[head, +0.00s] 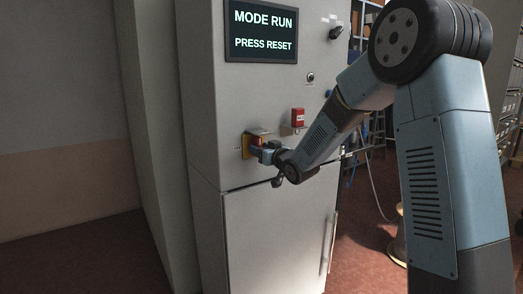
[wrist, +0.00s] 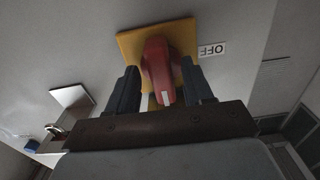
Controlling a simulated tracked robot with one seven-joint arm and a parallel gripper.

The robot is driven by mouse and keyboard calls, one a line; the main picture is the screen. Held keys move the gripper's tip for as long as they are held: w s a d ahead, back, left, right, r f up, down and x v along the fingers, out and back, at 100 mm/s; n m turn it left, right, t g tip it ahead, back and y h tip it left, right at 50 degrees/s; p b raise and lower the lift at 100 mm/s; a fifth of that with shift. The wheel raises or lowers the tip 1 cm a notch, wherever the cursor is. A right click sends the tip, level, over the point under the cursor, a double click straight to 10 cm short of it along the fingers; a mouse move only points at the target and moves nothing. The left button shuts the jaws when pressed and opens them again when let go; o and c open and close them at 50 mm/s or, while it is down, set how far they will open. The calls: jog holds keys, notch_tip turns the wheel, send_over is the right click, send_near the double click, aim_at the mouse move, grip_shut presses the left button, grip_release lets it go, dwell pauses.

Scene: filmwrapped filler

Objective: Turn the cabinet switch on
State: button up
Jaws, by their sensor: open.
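The cabinet switch is a red handle (wrist: 159,66) on a yellow plate (wrist: 128,42), on the front of the grey cabinet (head: 262,215). In the wrist view an upside-down OFF label (wrist: 211,49) sits right of the plate. The handle points down toward my gripper, with a white mark near its lower end. My gripper (wrist: 159,72) is open, with one dark finger on each side of the handle; I cannot tell whether either touches it. In the head view my gripper (head: 259,150) is at the yellow plate (head: 246,145) and hides part of the switch.
The cabinet display (head: 262,31) reads MODE RUN, PRESS RESET. A red labelled box (head: 298,118), a small round switch (head: 310,77) and a dark knob (head: 336,32) are also on the front. A long handle (head: 331,241) is on the lower door. Shelves stand behind at right.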

jog(key=v, duration=1.3)
jog(key=shift+s+d, duration=0.1)
jog(key=shift+d, duration=0.1)
jog(key=s+d+r+m+g+h, duration=0.35)
jog(key=s+d+h, duration=0.55)
jog(key=s+d, duration=0.3)
jog(key=s+d+f+m+g, duration=0.1)
jog(key=s+d+g, duration=0.1)
jog(key=s, duration=0.9)
jog(key=s+d+m+g+h, duration=0.1)
jog(key=s+g, duration=0.3)
jog(key=s, duration=0.7)
jog(key=shift+d+f+m, duration=0.4)
jog(key=shift+d+m, duration=0.15)
jog(key=shift+d, duration=0.35)
